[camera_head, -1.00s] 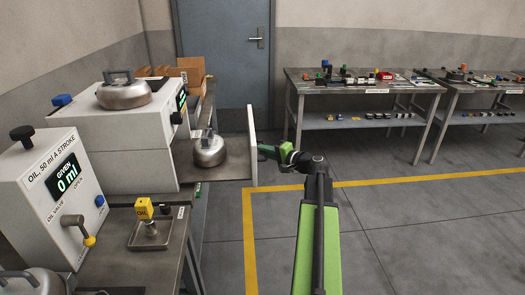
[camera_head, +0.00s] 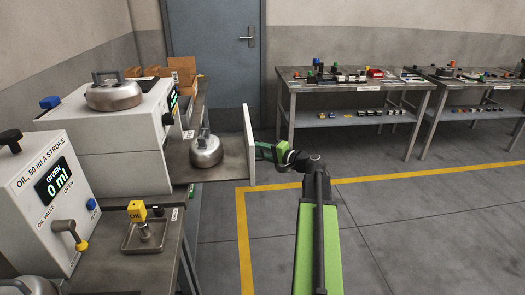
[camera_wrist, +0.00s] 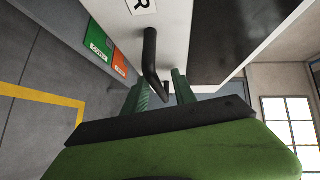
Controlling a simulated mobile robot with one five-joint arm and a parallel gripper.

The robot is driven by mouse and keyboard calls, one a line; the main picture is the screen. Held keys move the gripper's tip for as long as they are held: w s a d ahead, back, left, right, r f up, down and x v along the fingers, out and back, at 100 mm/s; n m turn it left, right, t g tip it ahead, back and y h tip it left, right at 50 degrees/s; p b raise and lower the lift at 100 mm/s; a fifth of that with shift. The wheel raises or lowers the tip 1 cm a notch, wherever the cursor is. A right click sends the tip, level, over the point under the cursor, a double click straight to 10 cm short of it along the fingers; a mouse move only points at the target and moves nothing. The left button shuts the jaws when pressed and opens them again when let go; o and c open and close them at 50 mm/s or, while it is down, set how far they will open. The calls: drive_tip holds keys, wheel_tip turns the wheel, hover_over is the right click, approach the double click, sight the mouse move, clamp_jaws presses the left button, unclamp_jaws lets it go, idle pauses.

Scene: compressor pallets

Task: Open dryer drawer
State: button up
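The white dryer (camera_head: 125,125) stands on the bench at left. Its drawer (camera_head: 222,168) is pulled out to the right, with a tall white front panel (camera_head: 249,145). A metal compressor (camera_head: 207,150) sits in the drawer. My gripper (camera_head: 260,152) is at the outer side of the panel, level with its middle. In the wrist view, the black drawer handle (camera_wrist: 150,55) reaches down between the two green fingers of my gripper (camera_wrist: 160,88). The drawer moves along with the gripper, so it appears shut on the handle. The exact finger contact is partly hidden.
A second compressor (camera_head: 114,93) rests on the dryer. The oil dispenser (camera_head: 50,195) and a small tray (camera_head: 130,243) stand in front. Worktables (camera_head: 350,87) stand at the back right. The floor right of the drawer is clear, with a yellow line (camera_head: 244,240).

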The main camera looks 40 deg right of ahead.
drive_tip(key=p+v, duration=0.2)
drive_tip(key=v, duration=1.5)
drive_tip(key=shift+s, duration=0.25)
drive_tip(key=shift+r, duration=0.1)
